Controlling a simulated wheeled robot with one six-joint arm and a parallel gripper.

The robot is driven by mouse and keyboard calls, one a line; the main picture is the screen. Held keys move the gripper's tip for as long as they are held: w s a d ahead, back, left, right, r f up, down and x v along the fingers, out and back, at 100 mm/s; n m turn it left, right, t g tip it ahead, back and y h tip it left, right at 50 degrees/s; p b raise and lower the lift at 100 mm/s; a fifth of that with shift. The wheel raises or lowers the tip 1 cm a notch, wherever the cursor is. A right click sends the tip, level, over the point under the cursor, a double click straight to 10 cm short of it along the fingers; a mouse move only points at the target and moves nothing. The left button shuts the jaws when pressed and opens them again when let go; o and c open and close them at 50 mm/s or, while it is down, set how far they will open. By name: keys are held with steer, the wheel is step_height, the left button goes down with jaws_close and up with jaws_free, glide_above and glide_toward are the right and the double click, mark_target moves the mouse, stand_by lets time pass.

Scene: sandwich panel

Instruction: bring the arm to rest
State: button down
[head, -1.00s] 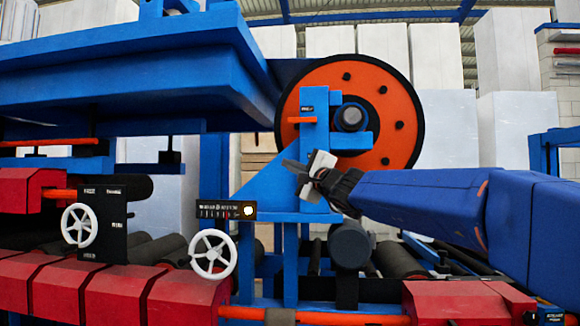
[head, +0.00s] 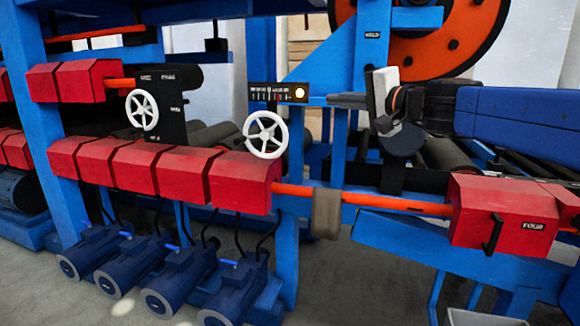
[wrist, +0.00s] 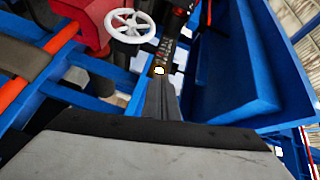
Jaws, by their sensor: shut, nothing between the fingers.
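My gripper (head: 338,99) is at the right of centre in the head view, at the end of my blue arm. Its dark fingers are together, empty and pointing left toward the small black gauge panel (head: 278,92) with a lit lamp. I cannot tell the gap in depth between them. In the wrist view the shut fingers (wrist: 161,88) point up the picture, toward the same panel's lit lamp (wrist: 159,71).
White handwheels stand left of my gripper, one (head: 265,135) near the panel and another (head: 141,109) further left. Red housings (head: 243,183) and an orange bar (head: 397,203) run below. An orange wheel (head: 470,48) is behind the arm. Blue motors (head: 175,285) sit on the floor.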

steer(key=s+d+f+n+g+h, duration=0.2)
steer(key=s+f+n+g, duration=0.1)
steer(key=s+f, duration=0.65)
steer(key=s+d+f+n+g+h, duration=0.25)
steer(key=s+f, duration=0.45)
steer(key=f, duration=0.6)
steer(key=s+d+f+n+g+h, duration=0.2)
steer(key=s+d+f+h, duration=0.4)
steer(key=s+d+f, duration=0.7)
step_height(320, 180, down, 4)
steer(key=shift+s+r+g, duration=0.1)
steer(key=shift+s+g, duration=0.5)
steer(key=shift+g, duration=0.15)
